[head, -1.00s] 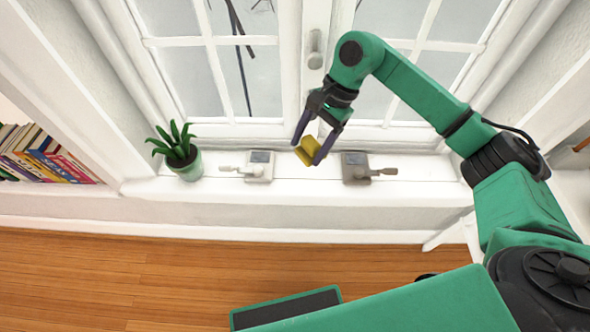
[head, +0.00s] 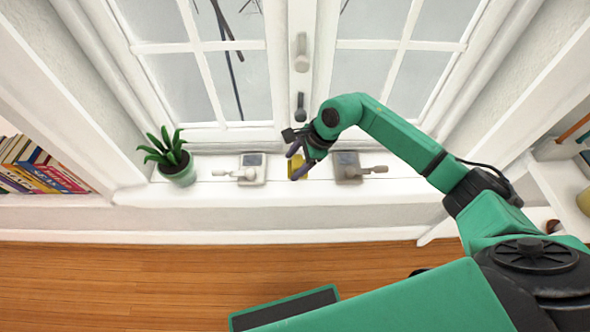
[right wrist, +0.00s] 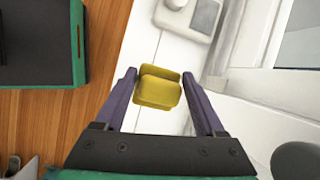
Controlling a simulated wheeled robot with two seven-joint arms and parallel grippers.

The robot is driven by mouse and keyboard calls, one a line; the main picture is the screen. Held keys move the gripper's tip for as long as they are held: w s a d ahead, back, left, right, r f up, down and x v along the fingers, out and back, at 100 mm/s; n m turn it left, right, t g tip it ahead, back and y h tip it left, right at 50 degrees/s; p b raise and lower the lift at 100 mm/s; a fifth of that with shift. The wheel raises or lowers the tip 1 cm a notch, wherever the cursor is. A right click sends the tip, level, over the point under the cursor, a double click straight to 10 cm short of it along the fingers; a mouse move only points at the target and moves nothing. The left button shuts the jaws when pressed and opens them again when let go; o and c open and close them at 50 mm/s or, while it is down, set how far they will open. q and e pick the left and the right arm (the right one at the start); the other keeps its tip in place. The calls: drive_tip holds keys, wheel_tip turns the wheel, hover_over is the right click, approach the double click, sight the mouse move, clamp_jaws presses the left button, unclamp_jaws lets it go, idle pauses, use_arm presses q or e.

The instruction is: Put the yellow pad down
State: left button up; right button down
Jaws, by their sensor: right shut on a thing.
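The yellow pad (head: 298,165) is small and boxy, and is partly hidden by my gripper in the head view. It also shows between the fingers in the right wrist view (right wrist: 158,87). My right gripper (head: 299,163) is shut on the pad, with one purple finger on each side of it (right wrist: 159,76). The pad is at the white windowsill (head: 222,192), between two small devices with handles. I cannot tell whether it touches the sill. My left gripper is not in view.
A pale device (head: 252,168) stands left of the pad, and a darker grey one (head: 348,168) close on its right. A potted plant (head: 177,165) stands farther left. The window (head: 232,85) is behind. The sill's front strip is clear.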

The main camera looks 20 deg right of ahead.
sight(295, 171)
wheel_tip(295, 171, down, 4)
drive_tip(key=shift+r, duration=0.15)
unclamp_jaws()
drive_tip(key=v, duration=1.2)
